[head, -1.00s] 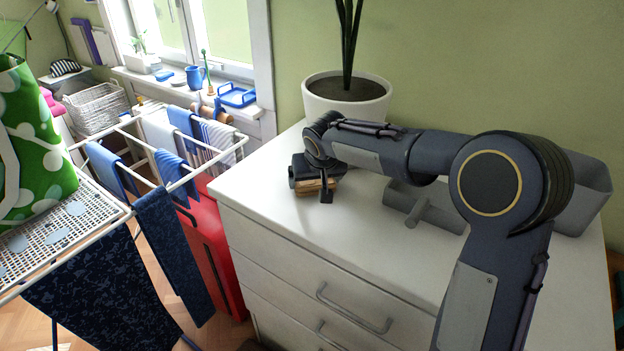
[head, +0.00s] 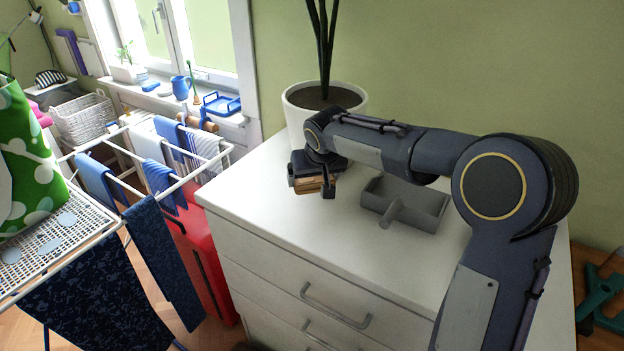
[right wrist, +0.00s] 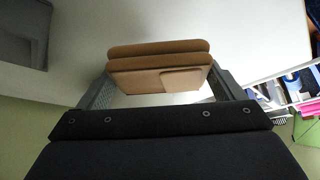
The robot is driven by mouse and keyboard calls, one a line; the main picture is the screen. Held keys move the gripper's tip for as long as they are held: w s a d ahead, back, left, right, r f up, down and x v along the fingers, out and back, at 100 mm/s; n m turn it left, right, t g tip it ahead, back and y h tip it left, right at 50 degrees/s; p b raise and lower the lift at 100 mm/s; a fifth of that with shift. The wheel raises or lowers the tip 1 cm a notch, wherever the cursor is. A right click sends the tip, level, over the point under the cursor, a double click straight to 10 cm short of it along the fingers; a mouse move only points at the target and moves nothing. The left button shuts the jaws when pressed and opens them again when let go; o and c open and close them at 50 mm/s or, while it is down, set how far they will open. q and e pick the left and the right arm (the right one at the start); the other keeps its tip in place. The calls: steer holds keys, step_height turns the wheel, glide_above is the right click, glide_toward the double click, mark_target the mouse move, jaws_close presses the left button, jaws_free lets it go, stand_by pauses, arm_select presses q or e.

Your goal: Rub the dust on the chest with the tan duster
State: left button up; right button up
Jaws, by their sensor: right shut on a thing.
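The white chest of drawers (head: 270,222) stands in the middle of the head view. My right gripper (head: 322,185) is over the back left of its top, in front of the plant pot. It is shut on the tan duster (head: 312,184), a flat tan-brown padded thing. The duster also shows in the right wrist view (right wrist: 160,66), between the two grey fingers (right wrist: 158,92). I cannot tell if it touches the chest top. I cannot make out any dust; part of the top is hidden by my right arm. My left gripper is not in view.
A white pot (head: 297,120) with a plant stands at the back of the chest. A grey tray with a handle (head: 436,222) lies right of my gripper. A drying rack (head: 75,245) with cloths and a red case (head: 197,260) stand left of the chest. The front of the top is clear.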

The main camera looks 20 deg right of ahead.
steer(key=shift+r+p, duration=1)
steer(key=shift+r, duration=0.75)
